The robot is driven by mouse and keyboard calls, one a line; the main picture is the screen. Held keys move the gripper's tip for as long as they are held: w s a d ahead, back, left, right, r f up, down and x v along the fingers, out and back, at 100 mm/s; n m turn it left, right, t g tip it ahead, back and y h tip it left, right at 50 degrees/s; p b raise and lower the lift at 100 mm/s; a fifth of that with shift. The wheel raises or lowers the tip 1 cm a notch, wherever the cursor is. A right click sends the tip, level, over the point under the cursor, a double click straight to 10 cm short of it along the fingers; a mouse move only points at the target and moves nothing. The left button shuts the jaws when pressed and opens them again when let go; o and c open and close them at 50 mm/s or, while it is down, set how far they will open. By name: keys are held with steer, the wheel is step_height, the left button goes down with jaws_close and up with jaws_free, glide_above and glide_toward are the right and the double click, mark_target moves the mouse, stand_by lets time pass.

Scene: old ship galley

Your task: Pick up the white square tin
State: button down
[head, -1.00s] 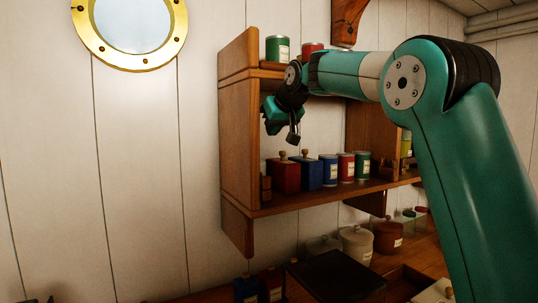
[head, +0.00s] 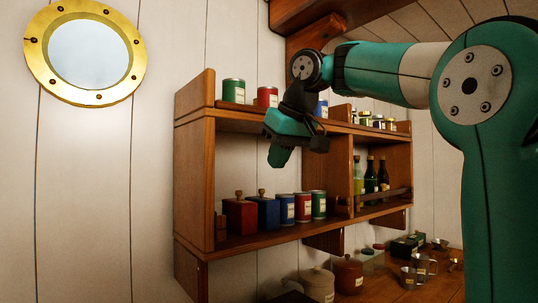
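I cannot make out a white square tin in the head view. A pale lidded canister (head: 318,283) stands on the counter below the shelf, but it looks round. My gripper (head: 295,152) hangs in front of the shelf unit, between its upper and lower boards, pointing down. It is apart from the tins, and nothing shows held in it. I cannot tell whether its fingers are open or shut.
The wooden shelf (head: 194,185) holds a red box (head: 239,216), a blue box (head: 268,213) and several round tins below, green (head: 234,91) and red (head: 267,97) tins above, and bottles (head: 370,175) at right. A brown pot (head: 347,274) and metal cups (head: 420,270) stand on the counter.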

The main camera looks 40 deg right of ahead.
steer(key=c, duration=1.8)
jaws_free()
steer(key=shift+s, duration=0.1)
steer(key=o, duration=1.4)
